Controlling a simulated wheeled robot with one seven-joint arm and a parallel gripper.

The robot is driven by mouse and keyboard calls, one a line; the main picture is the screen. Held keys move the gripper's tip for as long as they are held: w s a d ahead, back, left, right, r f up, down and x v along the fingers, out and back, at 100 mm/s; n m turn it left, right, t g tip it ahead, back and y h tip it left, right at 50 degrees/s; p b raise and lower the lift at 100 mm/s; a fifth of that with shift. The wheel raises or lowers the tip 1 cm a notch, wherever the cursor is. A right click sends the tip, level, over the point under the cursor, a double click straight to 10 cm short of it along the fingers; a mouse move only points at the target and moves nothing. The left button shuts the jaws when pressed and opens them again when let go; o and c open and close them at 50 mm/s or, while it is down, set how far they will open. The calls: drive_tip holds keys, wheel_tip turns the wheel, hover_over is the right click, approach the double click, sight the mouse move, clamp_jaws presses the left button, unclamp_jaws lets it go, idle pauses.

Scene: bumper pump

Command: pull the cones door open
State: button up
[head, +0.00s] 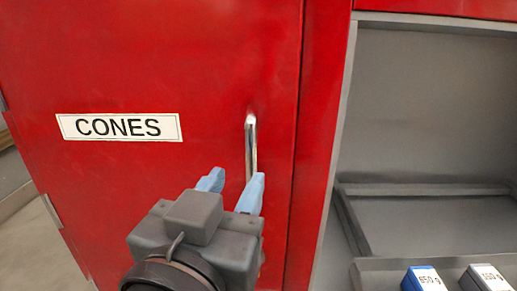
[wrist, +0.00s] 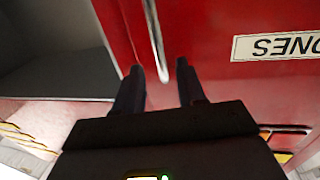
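The red cones door (head: 150,60) fills the left of the head view and looks closed. It carries a white label reading CONES (head: 118,127), which shows upside down in the wrist view (wrist: 278,46). A silver vertical bar handle (head: 251,148) stands near the door's right edge; it also shows in the wrist view (wrist: 156,42). My gripper (head: 233,184) is open, with blue fingertips pointing at the door near the handle's lower end. In the wrist view the fingers (wrist: 160,72) are spread, with the handle's end between their tips in the picture. Contact cannot be told.
To the right is an open grey compartment (head: 430,110) with a shelf. A blue-and-white box (head: 425,278) and a grey box with a white label (head: 485,277) sit at its lower front. Hinges (head: 52,210) show on the door's left edge. Floor shows at the lower left.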

sight(249, 162)
drive_tip(key=p+x, duration=0.1)
drive_tip(key=x, duration=0.6)
drive_tip(key=shift+w+d+p, duration=0.1)
drive_tip(key=shift+w+p, duration=0.15)
drive_tip(key=shift+p, duration=0.1)
drive_tip(key=shift+c, duration=0.2)
clamp_jaws()
